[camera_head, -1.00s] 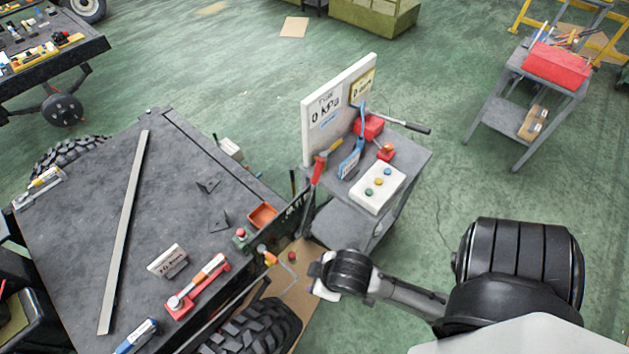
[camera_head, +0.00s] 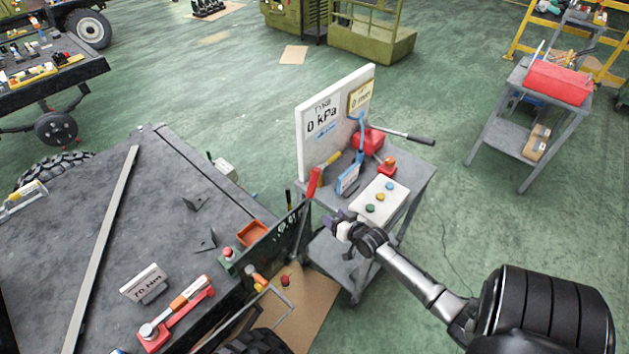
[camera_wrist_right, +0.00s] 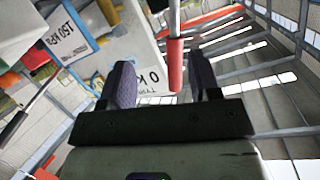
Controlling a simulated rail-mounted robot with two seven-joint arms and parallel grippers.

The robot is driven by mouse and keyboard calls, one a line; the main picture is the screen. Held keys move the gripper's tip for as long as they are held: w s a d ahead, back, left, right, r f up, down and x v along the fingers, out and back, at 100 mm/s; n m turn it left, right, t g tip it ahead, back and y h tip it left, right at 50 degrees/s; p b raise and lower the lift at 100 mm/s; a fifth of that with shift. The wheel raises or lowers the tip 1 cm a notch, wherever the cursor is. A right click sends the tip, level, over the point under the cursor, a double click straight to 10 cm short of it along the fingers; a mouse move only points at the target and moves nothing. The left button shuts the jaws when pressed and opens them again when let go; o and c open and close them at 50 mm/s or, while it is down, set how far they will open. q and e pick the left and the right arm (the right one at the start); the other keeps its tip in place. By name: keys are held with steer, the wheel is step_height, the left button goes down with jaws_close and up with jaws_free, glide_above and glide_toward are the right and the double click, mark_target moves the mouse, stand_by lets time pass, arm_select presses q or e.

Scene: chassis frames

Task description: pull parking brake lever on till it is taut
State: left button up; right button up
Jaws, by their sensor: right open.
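A lever with a red grip (camera_head: 314,183) stands upright at the chassis's right edge, beside the grey cart; I take it as the parking brake lever. In the right wrist view its red grip (camera_wrist_right: 175,65) shows between the two finger pads, nearer the right one, with its end pointing down in the picture. My right gripper (camera_head: 336,218) is open and empty, just below and right of the red grip in the head view. In the right wrist view the gripper (camera_wrist_right: 162,82) has its purple pads apart. I cannot tell whether either pad touches the grip. My left gripper is not in view.
The grey cart (camera_head: 408,215) holds a white gauge board (camera_head: 322,135) reading 0 kPa, a button box (camera_head: 377,203) and a pump handle (camera_head: 415,137). On the chassis deck (camera_head: 95,265) lie a red torque tool (camera_head: 177,315) and an orange tray (camera_head: 252,233).

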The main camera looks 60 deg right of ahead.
step_height(320, 180, up, 5)
steer(key=w+m+t+h, duration=0.1)
steer(key=m+t+h, duration=0.1)
steer(key=t, duration=0.1)
steer(key=b+x, duration=0.1)
steer(key=x, duration=1.2)
steer(key=shift+w+d, duration=0.2)
steer(key=shift+d, duration=0.25)
steer(key=shift+a, duration=0.1)
jaws_close()
